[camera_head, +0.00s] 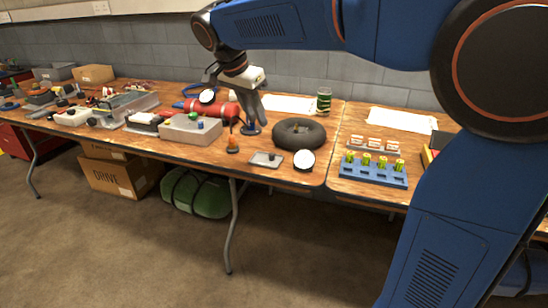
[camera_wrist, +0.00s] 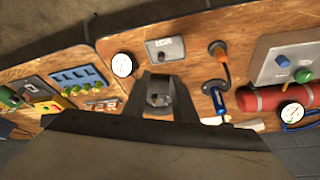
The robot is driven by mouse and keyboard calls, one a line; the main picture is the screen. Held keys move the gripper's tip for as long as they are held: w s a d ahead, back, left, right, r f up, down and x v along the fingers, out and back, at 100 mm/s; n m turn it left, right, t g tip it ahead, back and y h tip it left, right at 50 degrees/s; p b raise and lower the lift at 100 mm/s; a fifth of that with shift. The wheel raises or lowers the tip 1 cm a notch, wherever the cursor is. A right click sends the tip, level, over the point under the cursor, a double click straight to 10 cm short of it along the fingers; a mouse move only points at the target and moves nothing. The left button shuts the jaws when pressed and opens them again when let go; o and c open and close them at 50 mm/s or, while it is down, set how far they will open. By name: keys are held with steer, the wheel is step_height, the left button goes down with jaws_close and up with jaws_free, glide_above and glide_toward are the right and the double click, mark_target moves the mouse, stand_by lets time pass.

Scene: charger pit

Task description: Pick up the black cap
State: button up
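No black cap can be told for certain. A small dark piece stands on the grey plate (camera_head: 258,162) near the table's front edge. The plate also shows in the wrist view (camera_wrist: 158,54), with a dark knob-like piece (camera_wrist: 164,43) on it. My gripper (camera_head: 255,120) points down over the table, left of the black tyre-like ring (camera_head: 299,134). In the wrist view my gripper (camera_wrist: 158,80) has its fingers apart, short of the grey plate. What lies between and under the fingers is dark and unclear. The ring is mostly hidden there.
A white gauge (camera_head: 304,160) sits right of the plate. An orange-based part (camera_head: 233,145) and a grey box with knobs (camera_head: 178,135) stand to the left. A red cylinder (camera_head: 222,108) lies behind. A blue rack (camera_head: 372,176) stands on the right table.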

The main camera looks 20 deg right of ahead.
glide_above(271, 153)
steer(key=s+a, duration=0.2)
step_height(271, 153, down, 10)
steer(key=shift+r, duration=0.2)
steer(key=shift+x, duration=2.7)
steer(key=shift+w+a, duration=0.1)
steer(key=shift+w, duration=0.05)
steer(key=shift+c, duration=0.3)
jaws_close()
